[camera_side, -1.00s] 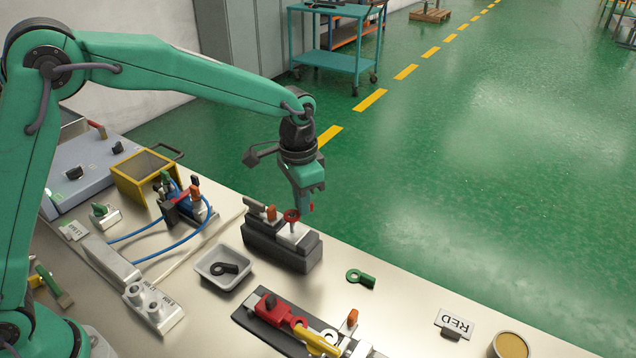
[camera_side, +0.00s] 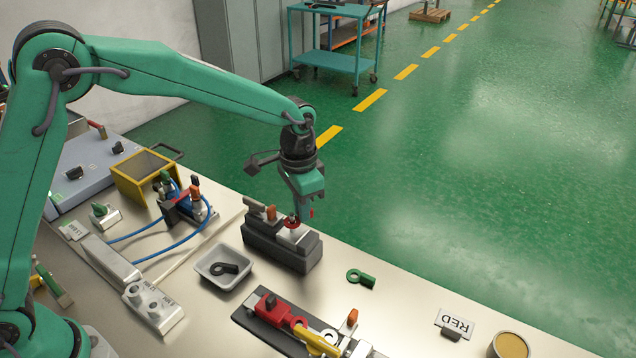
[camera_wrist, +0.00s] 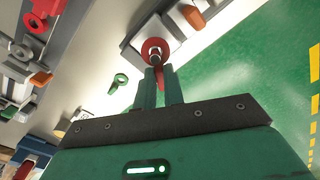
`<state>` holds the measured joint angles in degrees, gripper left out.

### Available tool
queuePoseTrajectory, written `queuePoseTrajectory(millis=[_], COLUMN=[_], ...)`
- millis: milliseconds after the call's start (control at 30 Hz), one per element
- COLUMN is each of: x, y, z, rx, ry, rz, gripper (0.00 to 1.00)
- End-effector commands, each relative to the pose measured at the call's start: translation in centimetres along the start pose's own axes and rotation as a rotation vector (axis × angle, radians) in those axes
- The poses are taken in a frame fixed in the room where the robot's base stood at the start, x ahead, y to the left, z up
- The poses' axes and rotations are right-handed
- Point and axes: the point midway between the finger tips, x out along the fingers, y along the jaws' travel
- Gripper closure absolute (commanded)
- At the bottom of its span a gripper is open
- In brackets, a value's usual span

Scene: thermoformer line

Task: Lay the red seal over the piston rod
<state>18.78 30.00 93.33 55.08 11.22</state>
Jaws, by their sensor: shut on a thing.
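The red seal (camera_side: 291,222) is a ring with a tab. My gripper (camera_side: 303,211) is shut on the tab, which shows between the fingers in the wrist view. The seal's ring (camera_wrist: 147,44) sticks out beyond the fingertips. The piston rod (camera_side: 292,234) is pale metal and stands upright from a block at the middle of the bench. The ring is at the rod's upper end. In the wrist view a small metal end shows in the ring's hole. I cannot tell how far down around the rod the ring sits.
The dark block (camera_side: 285,256) also carries an orange-handled clamp (camera_side: 270,212) beside the rod. A grey tray (camera_side: 222,270) with a black ring piece stands in front. A green tabbed ring (camera_side: 360,278) lies to the right. A red and yellow clamp fixture (camera_side: 300,328) is nearer the camera.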

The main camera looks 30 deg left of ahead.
Motion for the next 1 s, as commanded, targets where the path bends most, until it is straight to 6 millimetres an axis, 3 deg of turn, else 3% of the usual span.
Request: queuePoseTrajectory(millis=[1000], x=[1.8], y=[0.0], z=[0.1], rx=[0.0], ry=[-0.001], rz=[0.0], gripper=[1.0])
